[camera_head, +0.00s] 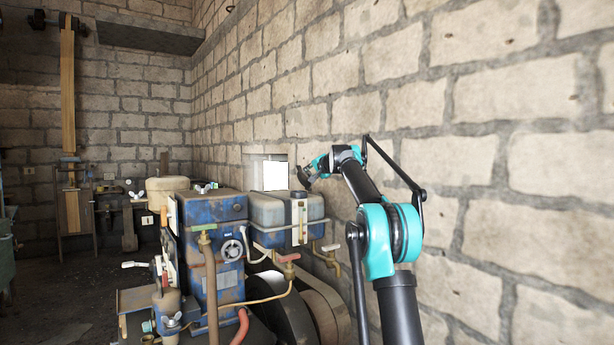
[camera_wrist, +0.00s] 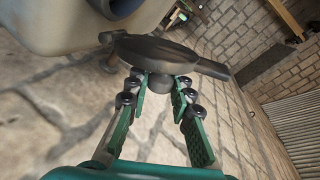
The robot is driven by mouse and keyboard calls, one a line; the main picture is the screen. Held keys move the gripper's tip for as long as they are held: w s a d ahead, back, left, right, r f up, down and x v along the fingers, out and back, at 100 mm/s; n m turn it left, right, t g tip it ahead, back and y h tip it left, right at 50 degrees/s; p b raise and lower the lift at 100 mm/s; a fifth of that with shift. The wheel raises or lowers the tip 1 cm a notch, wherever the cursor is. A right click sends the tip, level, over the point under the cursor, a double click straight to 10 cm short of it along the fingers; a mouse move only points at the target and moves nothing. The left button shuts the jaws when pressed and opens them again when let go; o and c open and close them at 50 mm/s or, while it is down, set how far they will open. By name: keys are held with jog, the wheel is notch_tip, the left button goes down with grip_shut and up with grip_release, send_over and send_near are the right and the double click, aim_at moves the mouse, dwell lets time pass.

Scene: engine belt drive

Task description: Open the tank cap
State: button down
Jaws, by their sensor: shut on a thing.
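Part of a pale tank-like body (camera_wrist: 75,18) fills the upper left of the wrist view. My gripper (camera_wrist: 158,88) is shut on the stem of a dark, round cap (camera_wrist: 155,52) with a bar sticking out to the right. The cap looks tilted and beside the pale body; I cannot tell whether they touch. In the head view my gripper (camera_head: 309,174) is above the tank's right rear end, by the wall. The cap is small and dark there.
The stone wall (camera_head: 480,120) runs close along the right side of my arm. A bright square opening (camera_head: 275,176) is behind the tank.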

jog(key=d+m, duration=0.1)
jog(key=w+d+m+g+y, duration=0.1)
jog(key=shift+f+m, duration=0.2)
jog(key=shift+m, duration=0.1)
jog(key=shift+w+d+f+m+g+y, duration=0.35)
jog(key=shift+d+m+y, duration=0.2)
jog(key=shift+m, duration=0.55)
jog(key=shift+w+f, duration=0.1)
jog(key=c, duration=1.3)
grip_release()
jog(key=v, duration=1.2)
jog(key=shift+f, duration=0.1)
